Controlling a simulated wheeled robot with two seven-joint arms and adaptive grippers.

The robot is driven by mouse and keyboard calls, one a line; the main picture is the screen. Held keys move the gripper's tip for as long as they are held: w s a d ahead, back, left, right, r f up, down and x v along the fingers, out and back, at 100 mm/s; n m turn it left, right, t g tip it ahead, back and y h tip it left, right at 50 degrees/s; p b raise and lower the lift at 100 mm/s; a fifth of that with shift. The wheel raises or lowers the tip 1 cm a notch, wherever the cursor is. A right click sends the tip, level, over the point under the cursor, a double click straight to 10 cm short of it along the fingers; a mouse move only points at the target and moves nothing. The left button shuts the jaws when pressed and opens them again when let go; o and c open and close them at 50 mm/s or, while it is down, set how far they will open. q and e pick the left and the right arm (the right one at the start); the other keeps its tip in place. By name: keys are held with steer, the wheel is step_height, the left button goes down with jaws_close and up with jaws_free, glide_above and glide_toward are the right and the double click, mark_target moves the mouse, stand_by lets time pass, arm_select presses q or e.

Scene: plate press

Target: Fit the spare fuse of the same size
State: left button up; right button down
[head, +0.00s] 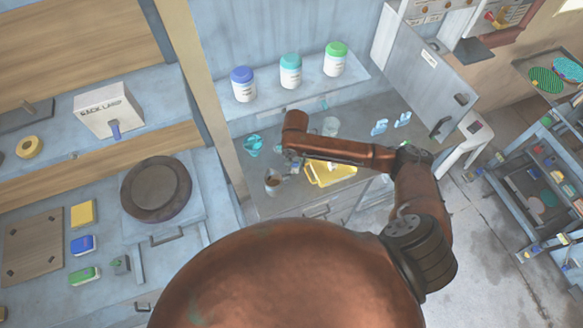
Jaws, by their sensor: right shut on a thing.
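My right gripper (290,163) is small and dark at the end of my copper arm, over the grey worktop (262,207). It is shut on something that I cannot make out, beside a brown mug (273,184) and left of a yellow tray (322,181). I cannot tell whether it touches the mug. No fuse can be clearly picked out. A grey box (108,110) with dark lettering and a blue part on its front stands on the left shelf. My left gripper is not in view.
Jars with blue (243,84), teal (290,70) and green (335,58) lids stand on the back shelf. A clear cup (330,127) and light-blue pieces (380,127) lie on the worktop. An open grey door (425,75) stands at right. A loaded rack (530,180) is far right.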

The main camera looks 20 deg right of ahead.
steer(key=shift+w+a+f, duration=0.15)
steer(key=shift+w+f, duration=0.4)
steer(key=shift+f, duration=0.1)
steer(key=shift+w+a+f, duration=0.15)
steer(key=shift+w+f, duration=0.35)
steer(key=shift+f, duration=1.6)
steer(key=shift+f, duration=0.15)
steer(key=c, duration=1.7)
jaws_free()
